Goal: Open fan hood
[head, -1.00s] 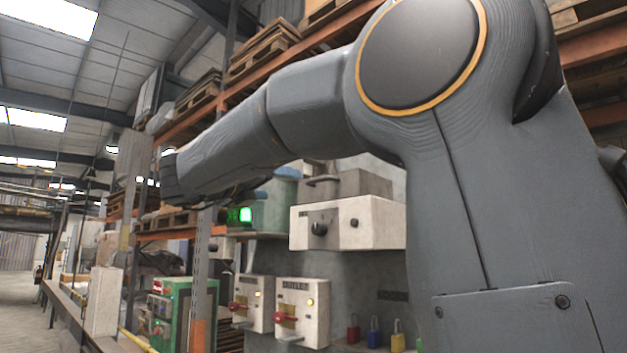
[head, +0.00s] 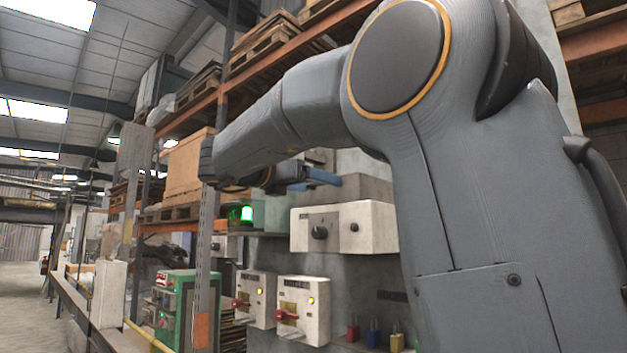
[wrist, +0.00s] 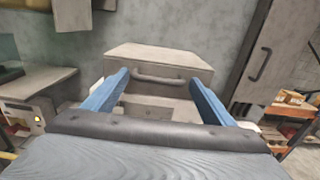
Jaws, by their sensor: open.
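A grey box-shaped hood (wrist: 190,58) with a curved bar handle (wrist: 157,79) on its front face is straight ahead in the wrist view. I take it to be the fan hood; its lid looks shut. In the head view the grey hood (head: 368,188) stands above a white panel, partly hidden by my arm. My gripper (wrist: 160,77) is open, with its blue fingers on either side of the handle in the picture. I cannot tell whether they touch it. In the head view a blue finger (head: 324,177) shows in front of the hood.
The white panel (head: 375,225) with a black knob (head: 320,233) is below the hood. Two switch boxes with red handles (head: 286,315) and several padlocks (head: 374,334) are lower. In the wrist view, a tall cabinet door (wrist: 268,50) is to the right and a shelf (wrist: 40,82) to the left.

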